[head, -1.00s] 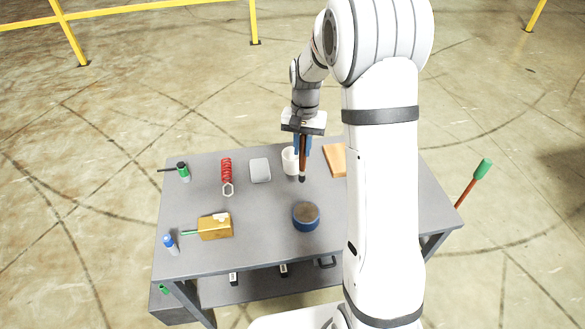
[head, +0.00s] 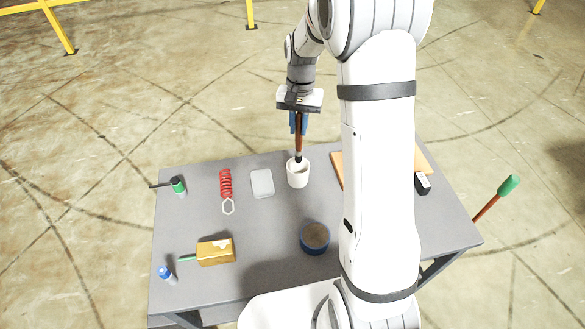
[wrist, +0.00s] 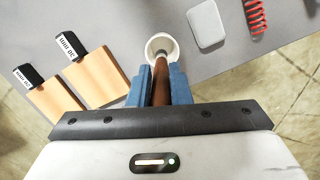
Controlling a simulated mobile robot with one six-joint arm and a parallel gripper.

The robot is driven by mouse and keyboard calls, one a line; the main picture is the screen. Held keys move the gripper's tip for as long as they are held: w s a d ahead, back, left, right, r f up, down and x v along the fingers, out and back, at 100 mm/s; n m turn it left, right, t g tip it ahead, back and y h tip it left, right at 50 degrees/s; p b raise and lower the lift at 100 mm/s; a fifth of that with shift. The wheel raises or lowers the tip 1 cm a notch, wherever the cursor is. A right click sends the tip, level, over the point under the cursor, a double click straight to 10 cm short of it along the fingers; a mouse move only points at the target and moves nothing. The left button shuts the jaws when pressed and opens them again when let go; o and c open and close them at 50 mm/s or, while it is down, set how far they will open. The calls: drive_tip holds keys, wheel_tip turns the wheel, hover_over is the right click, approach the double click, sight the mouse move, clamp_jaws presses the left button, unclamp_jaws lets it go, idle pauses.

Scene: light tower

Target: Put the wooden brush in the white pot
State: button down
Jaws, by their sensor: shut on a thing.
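The wooden brush (head: 298,138) is a brown stick with a dark lower end, hanging upright from my gripper (head: 298,122). My gripper's blue fingers are shut on its upper part; the brush also shows between the fingers in the wrist view (wrist: 160,84). The white pot (head: 298,176) stands on the grey table, directly below the brush. The brush's lower end is at the pot's mouth in both views; I cannot tell how far inside it is. In the wrist view the pot (wrist: 152,42) is partly hidden behind the brush.
A grey block (head: 262,183) and a red coil tool (head: 226,186) lie left of the pot. A blue round tin (head: 314,238) stands in front. Wooden boards with black handles (wrist: 86,76) lie to the pot's right in the head view. A yellow block brush (head: 215,251) lies front left.

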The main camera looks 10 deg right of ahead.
sight(298, 150)
drive_tip(key=shift+w, duration=0.15)
wheel_tip(298, 150, down, 10)
drive_tip(key=shift+r+p, duration=0.1)
drive_tip(key=shift+p, duration=0.75)
drive_tip(key=c, duration=1.5)
unclamp_jaws()
drive_tip(key=shift+o, duration=0.8)
